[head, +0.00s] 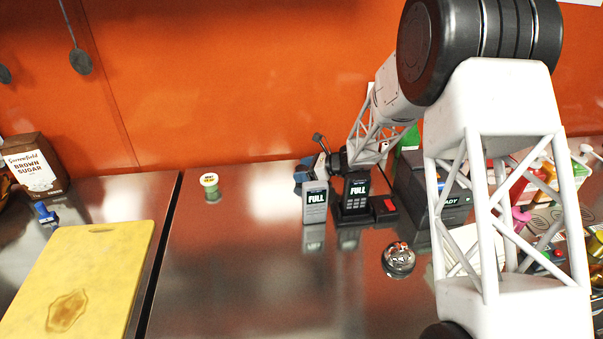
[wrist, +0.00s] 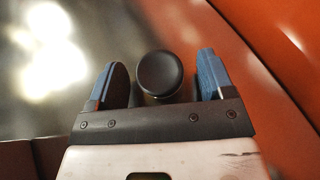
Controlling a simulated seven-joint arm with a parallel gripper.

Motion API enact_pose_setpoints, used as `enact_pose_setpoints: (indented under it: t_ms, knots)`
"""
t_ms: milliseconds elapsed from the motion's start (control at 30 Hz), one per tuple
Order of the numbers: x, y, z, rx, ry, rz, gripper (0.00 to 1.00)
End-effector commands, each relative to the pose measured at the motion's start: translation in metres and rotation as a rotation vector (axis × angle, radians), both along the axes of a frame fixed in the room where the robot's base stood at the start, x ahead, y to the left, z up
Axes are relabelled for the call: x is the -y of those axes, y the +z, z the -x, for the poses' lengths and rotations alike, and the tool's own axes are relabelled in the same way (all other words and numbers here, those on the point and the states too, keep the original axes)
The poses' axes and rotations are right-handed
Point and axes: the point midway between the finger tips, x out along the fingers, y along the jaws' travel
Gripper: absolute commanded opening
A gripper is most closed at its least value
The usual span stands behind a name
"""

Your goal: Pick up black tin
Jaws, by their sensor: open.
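The black tin (wrist: 160,73) shows in the wrist view as a round, dark, smooth top between my two blue fingers. My gripper (wrist: 161,80) is open around it, with a gap visible on both sides, so the fingers look apart from it. In the head view my gripper (head: 305,172) is low near the orange back wall, partly behind a grey device marked FULL. I cannot make out the tin in the head view; it seems hidden there by the device or my gripper.
The grey FULL device (head: 315,203) and a dark keypad terminal (head: 355,198) stand close in front of my gripper. A green-and-white spool (head: 209,186) stands to the left. A silver domed item (head: 398,260) sits nearer. The metal counter (head: 260,280) is clear at front left, beside the yellow board (head: 100,265).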

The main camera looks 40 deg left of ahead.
Motion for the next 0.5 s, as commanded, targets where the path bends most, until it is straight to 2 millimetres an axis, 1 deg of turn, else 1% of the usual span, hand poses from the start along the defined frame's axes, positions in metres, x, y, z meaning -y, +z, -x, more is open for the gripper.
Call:
enact_pose_setpoints:
  t_ms: [367, 500]
  knots:
    - [0.0002, -0.0001, -0.0001, 0.0, 0.0, 0.0, 0.75]
    - [0.0002, -0.0001, -0.0001, 0.0, 0.0, 0.0, 0.53]
